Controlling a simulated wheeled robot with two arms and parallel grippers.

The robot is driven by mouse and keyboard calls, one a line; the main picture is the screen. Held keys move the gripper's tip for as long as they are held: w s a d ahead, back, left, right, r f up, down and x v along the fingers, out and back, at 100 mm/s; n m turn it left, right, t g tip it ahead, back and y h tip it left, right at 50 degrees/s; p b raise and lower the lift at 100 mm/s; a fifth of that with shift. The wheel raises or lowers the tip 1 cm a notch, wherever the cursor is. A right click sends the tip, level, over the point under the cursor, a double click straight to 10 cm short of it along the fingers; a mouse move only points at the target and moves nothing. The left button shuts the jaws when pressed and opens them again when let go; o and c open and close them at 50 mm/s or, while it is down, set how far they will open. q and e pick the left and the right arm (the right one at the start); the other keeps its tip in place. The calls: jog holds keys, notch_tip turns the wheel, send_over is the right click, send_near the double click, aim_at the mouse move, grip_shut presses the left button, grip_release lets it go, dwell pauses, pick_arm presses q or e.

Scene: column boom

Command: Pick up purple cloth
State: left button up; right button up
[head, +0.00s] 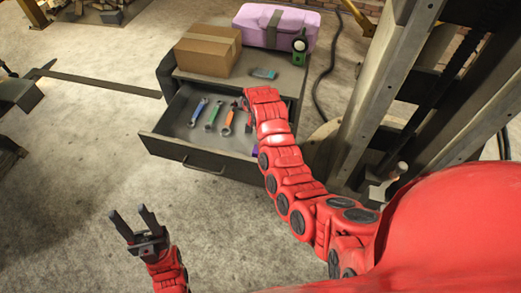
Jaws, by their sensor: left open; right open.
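A small patch of purple (255,150), which looks like the purple cloth, shows at the front right of the open drawer (190,153). My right arm covers most of it. My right arm reaches over the drawer's right side, and its gripper (248,122) is largely hidden by the arm, with only a dark part showing near the tools. Whether it touches the cloth cannot be seen. My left gripper (147,217) is open and empty, with fingers apart, over the floor in front of the drawer.
In the drawer lie a blue wrench (198,111), a green tool (213,115) and an orange tool (228,123). A metal column (375,85) rises at right. Floor at left front is clear.

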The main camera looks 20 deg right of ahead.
jog(key=s+d+r+g, duration=0.2)
jog(key=s+r+g, duration=0.4)
jog(key=s, duration=0.4)
jog(key=shift+m+g, duration=0.3)
jog(key=f+b, duration=0.2)
jog(key=f, duration=0.2)
jog(key=f+b, duration=0.3)
jog(key=f, duration=0.1)
jog(key=f+b, duration=0.2)
jog(key=f, duration=0.2)
jog(key=shift+a+f+b, duration=0.25)
jog(key=shift+f+b, duration=0.1)
jog(key=shift+f, duration=0.25)
jog(key=shift+w+d+f+p, duration=0.15)
jog(key=shift+f+p, duration=0.3)
jog(key=shift+p, duration=0.15)
jog(key=shift+w+d+f+p, duration=0.15)
jog(key=shift+f+p, duration=0.1)
jog(key=shift+f, duration=0.15)
jog(key=shift+w+f+p, duration=0.1)
jog(key=shift+f+p, duration=0.1)
jog(key=shift+f, duration=0.2)
jog(key=shift+f+p, duration=0.3)
jog(key=shift+f, duration=1.1)
